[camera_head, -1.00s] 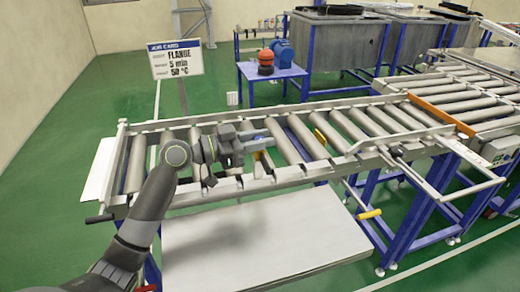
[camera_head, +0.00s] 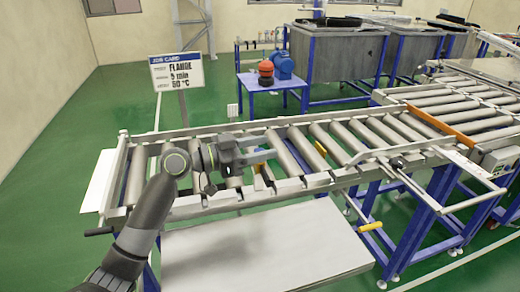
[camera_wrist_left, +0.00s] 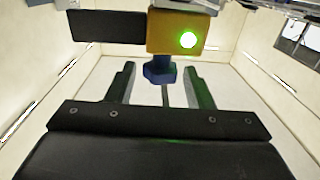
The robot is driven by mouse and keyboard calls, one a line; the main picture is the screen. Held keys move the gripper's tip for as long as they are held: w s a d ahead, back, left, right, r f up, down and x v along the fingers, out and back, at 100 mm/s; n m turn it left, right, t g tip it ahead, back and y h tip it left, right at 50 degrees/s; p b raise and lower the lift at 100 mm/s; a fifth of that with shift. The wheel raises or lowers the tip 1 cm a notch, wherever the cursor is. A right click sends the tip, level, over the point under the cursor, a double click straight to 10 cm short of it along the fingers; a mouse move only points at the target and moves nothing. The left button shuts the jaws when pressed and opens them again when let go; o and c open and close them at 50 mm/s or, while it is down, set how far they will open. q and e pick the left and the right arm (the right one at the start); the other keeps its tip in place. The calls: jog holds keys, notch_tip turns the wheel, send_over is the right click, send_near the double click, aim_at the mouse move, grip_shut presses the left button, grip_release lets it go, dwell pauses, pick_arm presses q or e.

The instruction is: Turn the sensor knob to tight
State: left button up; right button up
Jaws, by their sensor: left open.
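The sensor is a yellow block (camera_wrist_left: 174,32) with a lit green lamp (camera_wrist_left: 188,40), high in the left wrist view. Its blue knob (camera_wrist_left: 160,70) hangs from the block's underside. My left gripper (camera_wrist_left: 161,68) is open, with one finger on each side of the knob and a visible gap to each. In the head view my left gripper (camera_head: 270,146) is over the roller conveyor (camera_head: 342,140), its fingers pointing right. I cannot make out the knob there. My right gripper is not in view.
A dark bar (camera_wrist_left: 108,27) sticks out left of the yellow block. A job card sign (camera_head: 176,70) stands behind the conveyor. A blue table (camera_head: 262,84) with red and blue items is farther back. A pale panel (camera_head: 265,242) lies below the conveyor's front side.

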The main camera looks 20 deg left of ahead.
aim_at(260, 150)
pick_arm(q)
notch_tip(260, 150, up, 9)
jog(key=p, duration=0.4)
